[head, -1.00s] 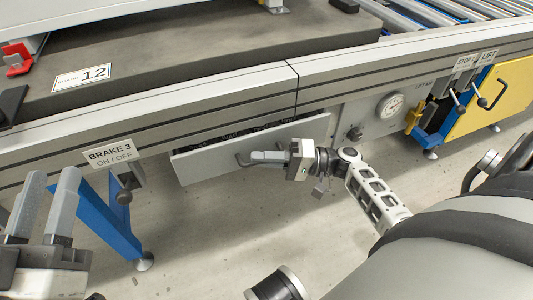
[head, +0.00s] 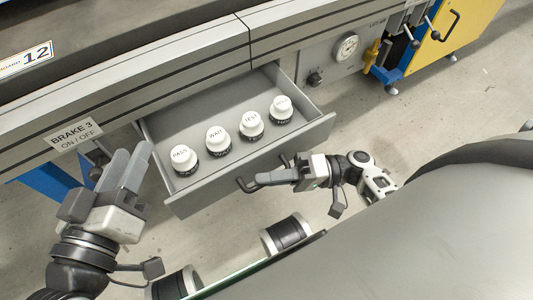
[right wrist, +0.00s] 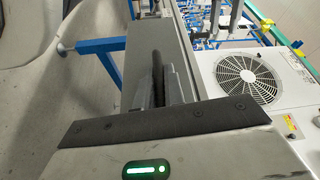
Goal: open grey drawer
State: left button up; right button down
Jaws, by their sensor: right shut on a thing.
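The grey drawer (head: 250,172) is pulled well out from under the bench in the head view. Several white knobs with black bases, lettered on top, stand in a row in it, including one marked PASS (head: 183,158). My right gripper (head: 262,180) is shut on the black drawer handle (head: 245,186) at the drawer's front. In the right wrist view the fingers (right wrist: 165,88) close around the dark handle (right wrist: 157,72). My left gripper (head: 130,170) is at the left, its fingers apart and empty, beside the drawer's left end.
The BRAKE 3 sign (head: 75,135) hangs on the bench edge at the left. A gauge (head: 347,47) and a black knob (head: 315,79) sit on the panel right of the drawer. A yellow cabinet (head: 438,42) stands at the far right. Bare floor lies between.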

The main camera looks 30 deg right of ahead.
jog(key=shift+s+d, duration=0.1)
jog(key=shift+s, duration=0.2)
jog(key=c, duration=1.5)
grip_release()
pick_arm(q)
jog(key=shift+a+f+y+p, duration=0.1)
jog(key=shift+f+y+p, duration=0.2)
jog(key=shift+p, duration=0.2)
pick_arm(e)
jog(key=v, duration=1.6)
